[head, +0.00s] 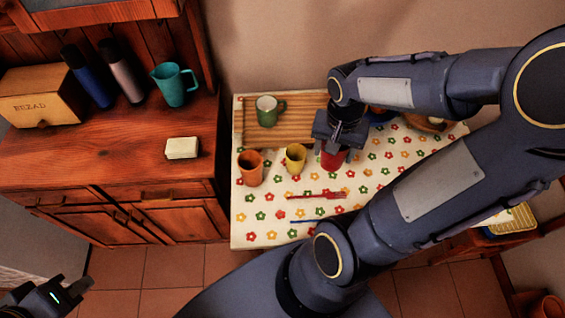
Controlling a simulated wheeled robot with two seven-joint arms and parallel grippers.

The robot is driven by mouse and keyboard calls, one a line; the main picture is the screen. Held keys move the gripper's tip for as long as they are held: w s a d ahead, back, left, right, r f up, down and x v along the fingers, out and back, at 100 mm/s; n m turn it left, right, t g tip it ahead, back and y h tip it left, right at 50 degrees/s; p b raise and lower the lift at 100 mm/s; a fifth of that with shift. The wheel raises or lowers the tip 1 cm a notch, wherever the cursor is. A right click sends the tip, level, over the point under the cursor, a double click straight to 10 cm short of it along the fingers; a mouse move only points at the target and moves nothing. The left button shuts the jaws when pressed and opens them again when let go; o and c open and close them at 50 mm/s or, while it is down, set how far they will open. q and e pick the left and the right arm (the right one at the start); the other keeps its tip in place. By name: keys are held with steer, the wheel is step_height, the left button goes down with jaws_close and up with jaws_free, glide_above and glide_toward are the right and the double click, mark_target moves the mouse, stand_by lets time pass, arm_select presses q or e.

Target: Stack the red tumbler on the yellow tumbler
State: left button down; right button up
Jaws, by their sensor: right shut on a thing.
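The yellow tumbler (296,159) stands upright on the flowered cloth of the table. The red tumbler (333,160) is to its right, partly hidden under my right gripper (337,147). My right gripper is shut on the red tumbler from above. I cannot tell whether the red tumbler touches the cloth. The two tumblers are apart, with a small gap.
An orange tumbler (250,168) stands left of the yellow one. A green mug (268,111) is on a slatted wooden board (305,112) behind. A red utensil (318,196) lies in front, with a blue one (310,221) nearer the edge. My right arm covers the table's right side.

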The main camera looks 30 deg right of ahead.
steer(key=w+f+b, duration=1)
steer(key=w+f, duration=0.3)
steer(key=w, duration=0.1)
steer(key=shift+s+f+b, duration=0.1)
steer(key=shift+f+b, duration=0.4)
steer(key=shift+f, duration=0.1)
steer(key=o, duration=1)
steer(key=shift+c, duration=0.2)
steer(key=shift+r, duration=0.1)
